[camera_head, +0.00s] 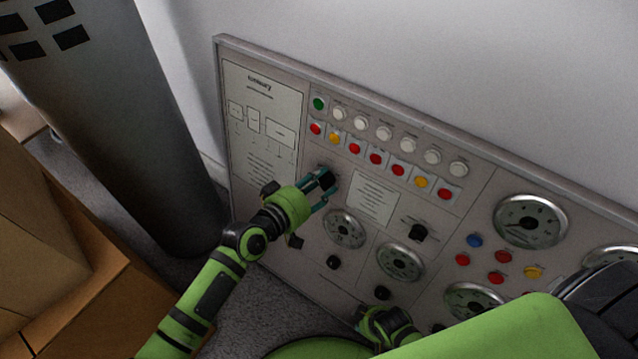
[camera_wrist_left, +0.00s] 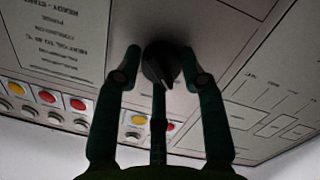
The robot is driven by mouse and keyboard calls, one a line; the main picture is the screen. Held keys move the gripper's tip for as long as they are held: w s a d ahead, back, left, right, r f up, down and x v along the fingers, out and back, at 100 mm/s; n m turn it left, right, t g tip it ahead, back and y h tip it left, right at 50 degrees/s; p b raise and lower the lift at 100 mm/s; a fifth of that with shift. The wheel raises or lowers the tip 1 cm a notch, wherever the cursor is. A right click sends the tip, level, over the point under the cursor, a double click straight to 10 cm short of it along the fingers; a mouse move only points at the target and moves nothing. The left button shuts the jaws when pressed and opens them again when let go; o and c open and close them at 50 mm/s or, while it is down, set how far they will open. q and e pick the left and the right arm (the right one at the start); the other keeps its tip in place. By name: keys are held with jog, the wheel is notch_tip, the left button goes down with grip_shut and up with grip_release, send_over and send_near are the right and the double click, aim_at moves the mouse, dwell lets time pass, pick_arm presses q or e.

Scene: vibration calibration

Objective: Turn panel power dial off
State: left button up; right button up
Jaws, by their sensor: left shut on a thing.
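The control panel (camera_head: 468,215) leans by the wall, tilted in the head view. My left gripper (camera_head: 322,186) is at its left part, below the rows of buttons. In the left wrist view the dark round power dial (camera_wrist_left: 160,64) with a pointed ridge sits between the fingers of my left gripper (camera_wrist_left: 162,68), which is shut on it. In the head view the fingers mostly hide this dial. Part of my right arm, green and black, shows at the bottom of the head view; its fingertips cannot be made out.
Red, yellow, white and green buttons (camera_head: 375,158) line the panel's top. Another black knob (camera_head: 418,232) and several round gauges (camera_head: 530,220) are to the right. Cardboard boxes (camera_head: 60,250) and a grey column (camera_head: 120,120) stand at left. Carpet (camera_head: 262,305) shows below the panel.

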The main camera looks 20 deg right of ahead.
pick_arm(q)
jog(key=shift+s+f, duration=0.3)
jog(key=shift+f, duration=0.25)
jog(key=o, duration=1.1)
jog(key=shift+w+r, duration=0.1)
jog(key=shift+r, duration=0.05)
jog(key=shift+r, duration=0.1)
jog(key=v, duration=1.2)
